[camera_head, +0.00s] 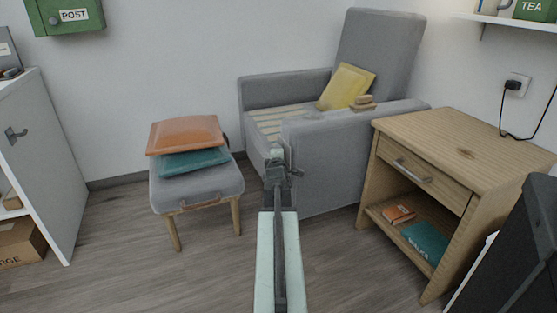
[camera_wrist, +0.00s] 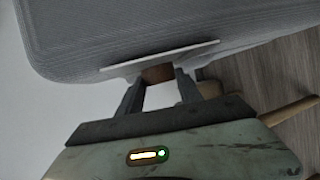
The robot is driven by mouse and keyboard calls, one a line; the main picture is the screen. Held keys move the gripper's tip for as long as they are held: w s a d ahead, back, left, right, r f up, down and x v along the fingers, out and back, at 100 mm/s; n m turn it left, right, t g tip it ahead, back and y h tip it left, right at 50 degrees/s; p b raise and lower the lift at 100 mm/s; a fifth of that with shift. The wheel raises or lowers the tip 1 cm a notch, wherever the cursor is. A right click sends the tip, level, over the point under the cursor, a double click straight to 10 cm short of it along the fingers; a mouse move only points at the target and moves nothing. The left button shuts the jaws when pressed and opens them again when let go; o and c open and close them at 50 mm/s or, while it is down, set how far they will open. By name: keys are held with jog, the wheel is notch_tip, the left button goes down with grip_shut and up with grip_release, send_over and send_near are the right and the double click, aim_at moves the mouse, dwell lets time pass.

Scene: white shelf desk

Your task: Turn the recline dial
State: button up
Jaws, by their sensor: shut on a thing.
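The grey armchair (camera_head: 335,165) stands against the back wall with its backrest tilted back. In the wrist view, a brown dial (camera_wrist: 158,73) sits below a pale plate (camera_wrist: 190,51) on the chair's grey fabric (camera_wrist: 140,25). My gripper (camera_wrist: 159,80) has one finger on each side of the dial and is shut on it. In the head view, my gripper (camera_head: 279,158) is at the front of the chair's near arm and hides the dial. The dial's markings cannot be made out.
A grey footstool (camera_head: 195,188) with orange and teal cushions stands left of my arm. A wooden nightstand (camera_head: 465,150) stands close at the right, and a white cabinet (camera_head: 45,165) at far left. A yellow cushion (camera_head: 346,86) lies on the chair.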

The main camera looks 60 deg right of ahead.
jog(key=shift+f, duration=0.1)
dwell(0.3)
jog(key=o, duration=1.3)
jog(key=shift+o, duration=0.2)
